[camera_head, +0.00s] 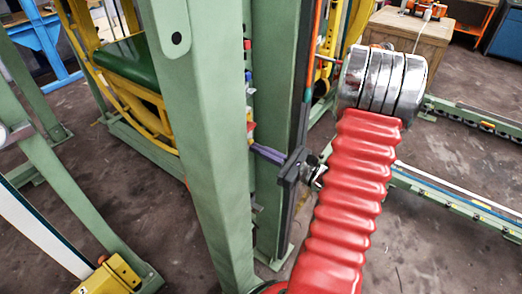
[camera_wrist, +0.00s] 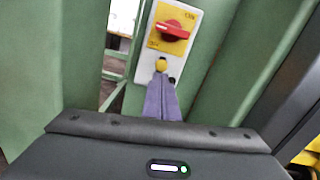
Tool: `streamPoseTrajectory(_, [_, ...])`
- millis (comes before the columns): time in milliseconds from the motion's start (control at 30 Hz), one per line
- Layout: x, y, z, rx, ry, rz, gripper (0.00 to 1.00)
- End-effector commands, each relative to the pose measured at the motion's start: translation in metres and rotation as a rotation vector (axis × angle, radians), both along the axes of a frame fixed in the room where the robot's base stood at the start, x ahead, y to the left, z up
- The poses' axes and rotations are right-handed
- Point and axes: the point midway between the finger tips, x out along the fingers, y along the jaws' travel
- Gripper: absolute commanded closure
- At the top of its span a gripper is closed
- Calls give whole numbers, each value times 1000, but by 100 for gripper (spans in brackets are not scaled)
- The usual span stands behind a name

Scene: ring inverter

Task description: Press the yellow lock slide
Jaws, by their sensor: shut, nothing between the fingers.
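The yellow lock slide (camera_wrist: 161,64) shows in the wrist view as a small rounded yellow piece on a white plate (camera_wrist: 147,71), below a red rotary switch (camera_wrist: 172,30) on a yellow panel. My gripper (camera_wrist: 160,79) has its purple fingers shut together, with nothing between them. The fingertips are just below the yellow slide in the picture and overlap the plate's lower part. I cannot tell whether they touch the slide. In the head view my gripper (camera_head: 252,147) points left at the inner side of a green post; the slide is not clear there.
A green post (camera_head: 195,130) stands close to the left of my gripper in the head view. Green frame walls (camera_wrist: 235,65) flank the plate in the wrist view. A wooden crate (camera_head: 410,40) and floor rails (camera_head: 455,190) lie to the right.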

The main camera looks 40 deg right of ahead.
Motion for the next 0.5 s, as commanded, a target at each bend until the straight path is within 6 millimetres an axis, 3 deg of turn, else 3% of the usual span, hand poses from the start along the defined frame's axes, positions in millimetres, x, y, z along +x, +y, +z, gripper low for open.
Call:
streamPoseTrajectory(267, [-1, -1, -3, 1, -7, 2, 100])
streamPoseTrajectory(500, [-2, -5, -26, 3, -1, 1, 100])
